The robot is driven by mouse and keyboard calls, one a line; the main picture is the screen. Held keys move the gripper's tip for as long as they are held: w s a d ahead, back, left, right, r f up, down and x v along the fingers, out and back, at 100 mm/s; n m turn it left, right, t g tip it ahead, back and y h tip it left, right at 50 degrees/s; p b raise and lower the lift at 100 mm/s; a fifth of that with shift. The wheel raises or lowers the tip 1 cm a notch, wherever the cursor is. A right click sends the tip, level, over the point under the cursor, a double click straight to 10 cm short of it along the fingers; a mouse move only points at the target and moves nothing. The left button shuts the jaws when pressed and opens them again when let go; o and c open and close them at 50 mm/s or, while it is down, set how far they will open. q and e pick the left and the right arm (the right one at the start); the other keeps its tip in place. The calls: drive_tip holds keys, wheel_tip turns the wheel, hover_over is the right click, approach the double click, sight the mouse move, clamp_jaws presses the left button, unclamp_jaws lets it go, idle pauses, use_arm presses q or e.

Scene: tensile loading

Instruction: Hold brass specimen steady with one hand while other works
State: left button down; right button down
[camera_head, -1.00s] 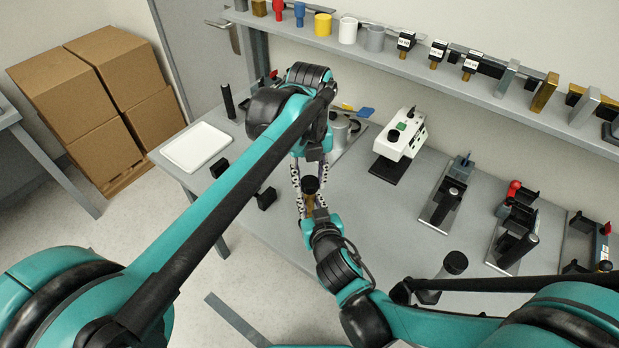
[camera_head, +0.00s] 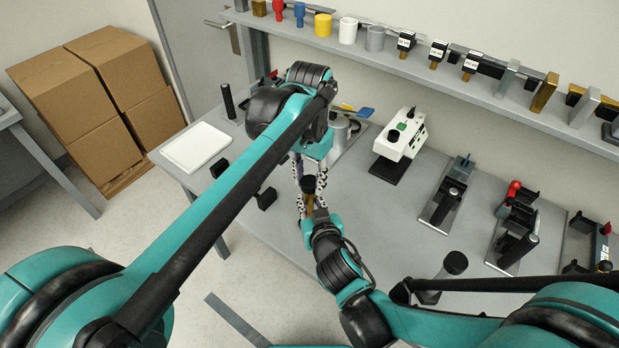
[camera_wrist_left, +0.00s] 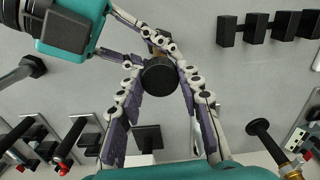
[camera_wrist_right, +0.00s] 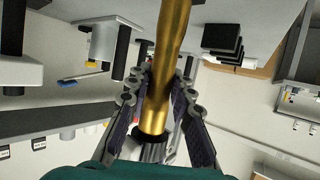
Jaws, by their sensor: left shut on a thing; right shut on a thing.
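The brass specimen (camera_wrist_right: 170,60) is a gold-coloured rod between the fingers of my right gripper (camera_wrist_right: 158,90), which is shut on it. In the head view a small part of the brass (camera_head: 310,202) shows below a round black cap (camera_head: 308,184). My left gripper (camera_head: 311,182) comes from the far side and is shut on this cap. In the left wrist view its fingers (camera_wrist_left: 157,80) lie on both sides of the black cap (camera_wrist_left: 159,76), with the right gripper's fingers just beyond. How the cap joins the specimen is hidden.
A white tray (camera_head: 197,147), small black blocks (camera_head: 266,198), a white device (camera_head: 400,137) and several fixtures (camera_head: 447,195) stand on the bench. A shelf (camera_head: 455,82) of samples runs behind. Boxes (camera_head: 95,100) stand at left.

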use_arm(q)
drive_tip(key=n, duration=2.1)
drive_tip(key=shift+n, duration=0.4)
drive_tip(key=n, duration=1.3)
drive_tip(key=shift+r+n, duration=0.1)
drive_tip(key=shift+n, duration=0.3)
drive_tip(key=c, duration=1)
unclamp_jaws()
drive_tip(key=shift+r, duration=0.1)
